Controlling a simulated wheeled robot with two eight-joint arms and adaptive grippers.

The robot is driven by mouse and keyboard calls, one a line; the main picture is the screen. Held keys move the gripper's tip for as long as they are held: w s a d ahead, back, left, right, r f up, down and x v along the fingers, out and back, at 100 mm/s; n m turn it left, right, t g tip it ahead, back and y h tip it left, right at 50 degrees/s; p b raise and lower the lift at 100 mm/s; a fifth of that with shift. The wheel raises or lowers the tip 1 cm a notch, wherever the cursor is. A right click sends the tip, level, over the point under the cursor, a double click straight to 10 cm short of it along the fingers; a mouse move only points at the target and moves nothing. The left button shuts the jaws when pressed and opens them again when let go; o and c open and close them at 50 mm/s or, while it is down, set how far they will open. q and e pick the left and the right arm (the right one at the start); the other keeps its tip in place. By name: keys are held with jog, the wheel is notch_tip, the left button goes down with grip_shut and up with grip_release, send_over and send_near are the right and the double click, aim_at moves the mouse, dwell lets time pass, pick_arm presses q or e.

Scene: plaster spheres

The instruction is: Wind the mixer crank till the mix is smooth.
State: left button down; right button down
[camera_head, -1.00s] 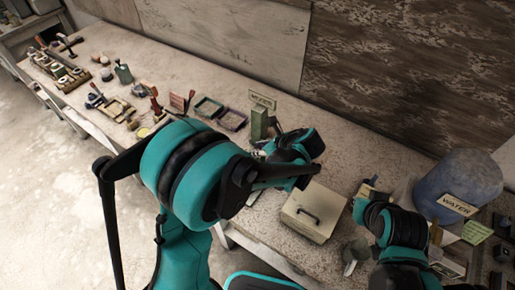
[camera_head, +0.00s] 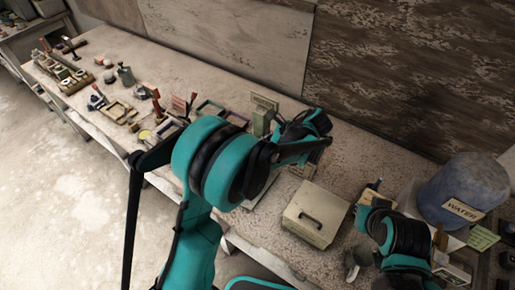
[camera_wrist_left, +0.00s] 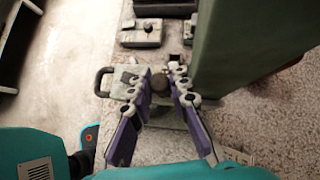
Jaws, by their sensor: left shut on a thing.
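My left gripper (camera_wrist_left: 160,86) reaches low over the bench in the left wrist view. Its two purple-and-black fingers close around a small dark round knob (camera_wrist_left: 158,83), which looks like the mixer crank's grip. Under it lies a grey block (camera_wrist_left: 122,82) with a dark loop handle on its left. The rest of the crank and the mix cannot be made out; in the head view my left arm covers much of this spot. My right gripper (camera_head: 368,196) is low over the bench at the right, its fingers too small and covered to read.
A tall green block (camera_wrist_left: 235,40) stands close to the right of my left fingers. A pale lidded box (camera_head: 314,214) sits between my arms. A blue-grey WATER bucket (camera_head: 463,187) stands at the right. Trays and tools line the bench's left.

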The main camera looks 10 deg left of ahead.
pick_arm(q)
jog(key=c, duration=1.7)
grip_release()
jog(key=shift+a, duration=0.1)
jog(key=shift+r, duration=0.1)
